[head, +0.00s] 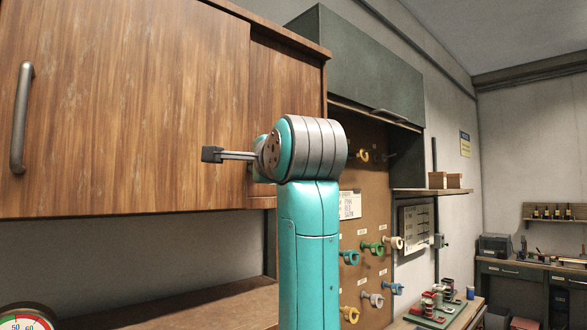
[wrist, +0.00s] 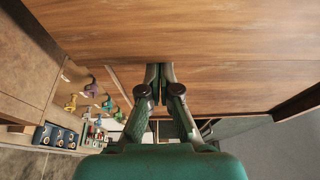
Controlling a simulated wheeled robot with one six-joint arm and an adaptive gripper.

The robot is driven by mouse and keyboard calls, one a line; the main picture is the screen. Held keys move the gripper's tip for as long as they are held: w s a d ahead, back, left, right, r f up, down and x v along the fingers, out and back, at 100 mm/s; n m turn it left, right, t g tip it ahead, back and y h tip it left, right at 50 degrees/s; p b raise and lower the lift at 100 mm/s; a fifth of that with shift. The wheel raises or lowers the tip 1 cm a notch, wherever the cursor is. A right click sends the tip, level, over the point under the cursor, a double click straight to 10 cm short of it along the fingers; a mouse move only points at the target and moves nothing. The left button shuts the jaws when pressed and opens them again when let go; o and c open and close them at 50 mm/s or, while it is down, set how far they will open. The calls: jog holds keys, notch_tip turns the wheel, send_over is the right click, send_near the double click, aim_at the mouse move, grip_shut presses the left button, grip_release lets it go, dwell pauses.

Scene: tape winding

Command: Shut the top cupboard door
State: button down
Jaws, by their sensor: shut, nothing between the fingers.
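The top cupboard is wooden, and its broad brown door (head: 130,100) fills the left of the head view. A grey upright bar handle (head: 20,118) is near the door's left side. The door's right edge stands in front of a narrower wooden part (head: 285,85) of the cupboard. I cannot tell how far the door is open. My gripper (head: 212,154) is shut and empty, in front of the door's lower right area and well right of the handle. In the wrist view its fingers (wrist: 160,88) point at the wood (wrist: 220,60); contact is unclear.
A dark green cupboard (head: 365,70) hangs further right. A wooden shelf (head: 190,305) runs under the cupboard, with a round gauge (head: 28,318) at lower left. Benches stand at the far right.

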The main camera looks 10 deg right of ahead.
jog(key=s+a, duration=0.5)
jog(key=a, duration=0.3)
jog(key=shift+s, duration=0.4)
jog(key=shift+a, duration=0.15)
